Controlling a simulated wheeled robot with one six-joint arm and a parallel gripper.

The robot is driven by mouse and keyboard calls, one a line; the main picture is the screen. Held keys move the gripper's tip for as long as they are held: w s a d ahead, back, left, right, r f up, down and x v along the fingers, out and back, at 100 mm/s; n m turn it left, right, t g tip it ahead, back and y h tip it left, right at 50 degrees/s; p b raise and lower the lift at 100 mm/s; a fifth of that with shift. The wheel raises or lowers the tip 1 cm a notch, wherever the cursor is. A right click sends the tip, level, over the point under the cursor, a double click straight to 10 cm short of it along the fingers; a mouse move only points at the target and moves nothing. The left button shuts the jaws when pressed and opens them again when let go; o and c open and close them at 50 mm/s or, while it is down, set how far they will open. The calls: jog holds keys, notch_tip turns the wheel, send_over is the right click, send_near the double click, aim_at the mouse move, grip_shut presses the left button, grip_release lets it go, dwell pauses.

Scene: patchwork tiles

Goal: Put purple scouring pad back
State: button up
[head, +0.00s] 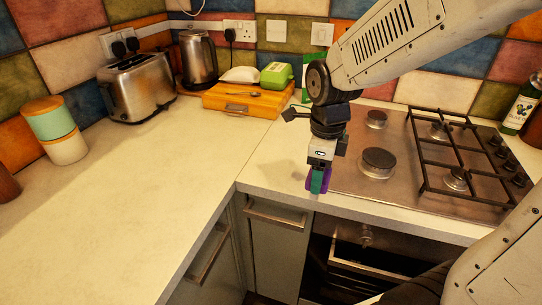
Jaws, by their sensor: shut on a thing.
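My gripper (319,172) points down over the front edge of the worktop, just left of the hob. It is shut on the purple scouring pad (326,184), which shows as a small purple patch with a teal part at the fingertips. Most of the pad is hidden by the fingers. I cannot tell whether the pad touches the worktop or hangs just above it.
A steel hob (350,185) lies right of my gripper. Behind stands an orange wooden box (215,99) with a spoon (240,93), a white item and a green item (276,75) on it. A toaster (143,88), kettle (198,58) and canister (55,130) stand left.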

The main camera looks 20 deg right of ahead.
send_over(289, 162)
jog(key=shift+f, duration=0.75)
jog(key=shift+w+f, duration=0.1)
jog(key=shift+f, duration=1.65)
jog(key=shift+f, duration=0.1)
jog(key=o, duration=0.5)
jog(key=shift+f, duration=0.1)
jog(key=o, duration=0.4)
jog(key=shift+o, duration=0.2)
